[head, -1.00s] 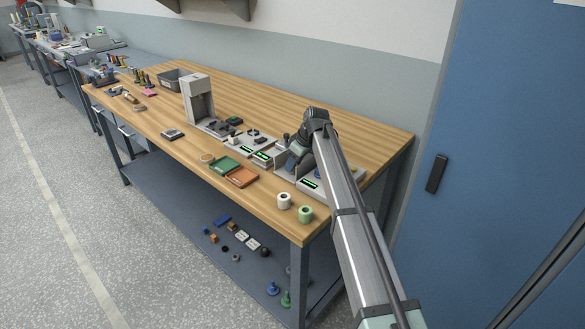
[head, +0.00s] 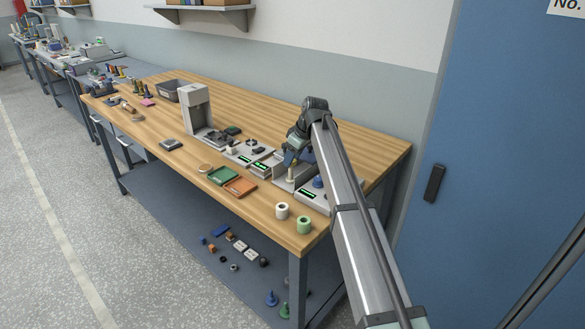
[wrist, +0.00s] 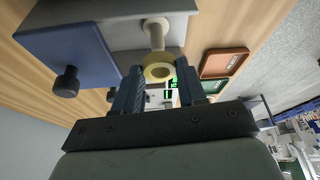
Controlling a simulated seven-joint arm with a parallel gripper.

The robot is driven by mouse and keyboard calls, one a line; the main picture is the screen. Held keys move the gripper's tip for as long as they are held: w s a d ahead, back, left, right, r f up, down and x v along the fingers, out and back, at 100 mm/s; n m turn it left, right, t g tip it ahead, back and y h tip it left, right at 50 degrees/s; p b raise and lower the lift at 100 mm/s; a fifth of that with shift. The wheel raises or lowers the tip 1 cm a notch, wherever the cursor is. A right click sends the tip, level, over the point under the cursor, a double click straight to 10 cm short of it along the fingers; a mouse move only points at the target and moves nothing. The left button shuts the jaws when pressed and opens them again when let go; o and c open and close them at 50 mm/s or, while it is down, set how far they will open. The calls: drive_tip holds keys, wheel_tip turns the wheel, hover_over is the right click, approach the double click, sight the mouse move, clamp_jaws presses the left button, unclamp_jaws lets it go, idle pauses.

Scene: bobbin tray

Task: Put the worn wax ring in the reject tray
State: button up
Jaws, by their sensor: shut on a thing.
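My gripper (wrist: 158,92) is shut on a pale yellow wax ring (wrist: 151,73), held between its two fingers in the wrist view. A cream peg (wrist: 156,36) stands out from a grey unit just behind the ring; I cannot tell whether the ring is clear of its end. In the head view my gripper (head: 291,160) is over the grey unit at the table's right end, with a pale post below it. An orange tray (head: 240,187) and a green tray (head: 223,176) lie to its left; they also show in the wrist view. I cannot read their labels.
White (head: 282,211) and green (head: 304,225) rolls stand near the front corner. A dark knob (wrist: 67,82) is near my fingers. The table's front left is mostly clear.

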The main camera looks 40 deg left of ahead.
wheel_tip(320, 180, up, 2)
drive_tip(key=shift+r, duration=0.25)
drive_tip(key=shift+s+a+r, duration=0.5)
drive_tip(key=shift+s+a, duration=0.05)
drive_tip(key=shift+s, duration=0.2)
drive_tip(key=n+g, duration=0.1)
drive_tip(key=n, duration=0.2)
hover_over(239, 187)
drive_tip(key=d, duration=0.1)
drive_tip(key=shift+n+g+h, duration=0.3)
drive_tip(key=shift+n+h, duration=0.1)
drive_tip(key=shift+n, duration=0.4)
drive_tip(key=shift+w+d+f, duration=0.1)
drive_tip(key=shift+w+f, duration=0.05)
drive_tip(key=shift+f, duration=2.6)
drive_tip(key=shift+w+d+f, duration=0.1)
drive_tip(key=shift+f, duration=2.6)
drive_tip(key=shift+f, duration=0.1)
drive_tip(key=o, duration=0.7)
